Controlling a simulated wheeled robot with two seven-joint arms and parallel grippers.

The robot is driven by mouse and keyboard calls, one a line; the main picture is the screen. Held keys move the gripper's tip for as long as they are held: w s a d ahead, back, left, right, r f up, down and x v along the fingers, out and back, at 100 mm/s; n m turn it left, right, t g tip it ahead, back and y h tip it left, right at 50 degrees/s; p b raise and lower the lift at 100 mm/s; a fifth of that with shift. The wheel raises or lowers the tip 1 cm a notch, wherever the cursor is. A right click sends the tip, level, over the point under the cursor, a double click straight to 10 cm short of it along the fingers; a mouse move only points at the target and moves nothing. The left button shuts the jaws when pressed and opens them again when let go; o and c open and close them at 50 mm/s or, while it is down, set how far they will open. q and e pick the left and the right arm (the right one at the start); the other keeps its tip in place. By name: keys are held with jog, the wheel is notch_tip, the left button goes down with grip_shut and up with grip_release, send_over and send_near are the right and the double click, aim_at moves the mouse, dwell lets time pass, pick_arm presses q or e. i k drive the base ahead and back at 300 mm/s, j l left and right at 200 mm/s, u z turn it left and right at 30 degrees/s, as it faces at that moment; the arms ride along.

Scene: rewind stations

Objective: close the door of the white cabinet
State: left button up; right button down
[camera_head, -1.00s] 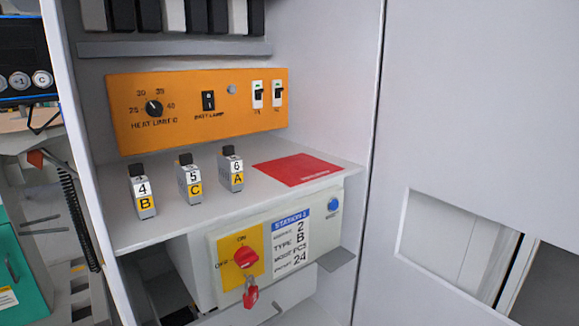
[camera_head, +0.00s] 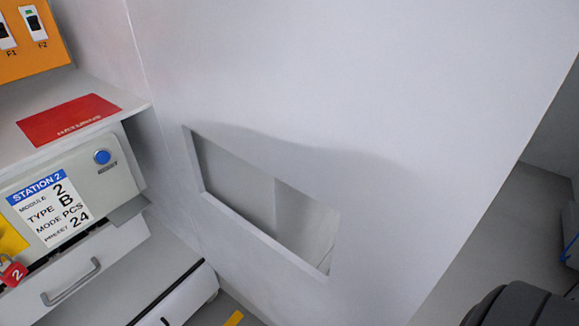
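The white cabinet (camera_head: 140,48) stands at the left with its inside exposed. Its door (camera_head: 400,90) is open and fills the middle of the view. The door is a large white panel with a rectangular window cut-out (camera_head: 195,165) low down, near its hinged side. A soft shadow falls on the panel above the cut-out. A dark rounded part, probably of my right arm, shows at the bottom right corner, apart from the door in the picture. Neither gripper is in view.
Inside the cabinet are a shelf with a red patch (camera_head: 68,119), an orange panel (camera_head: 28,42), and a Station 2 unit (camera_head: 103,190) with a blue button. A drawer (camera_head: 75,275) with a handle is below.

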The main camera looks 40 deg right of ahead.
aim_at(407, 119)
jog(key=l+u, duration=0.15)
jog(key=l, duration=0.25)
jog(key=l+u, duration=0.2)
jog(key=l, duration=0.25)
jog(key=k+l+u, duration=0.15)
jog(key=l, duration=0.25)
jog(key=l+u, duration=0.2)
jog(key=l, duration=0.2)
jog(key=k+l+u, duration=0.15)
jog(key=l, duration=0.2)
jog(key=k+l+u, duration=0.2)
jog(key=l, duration=0.2)
jog(key=i, duration=0.05)
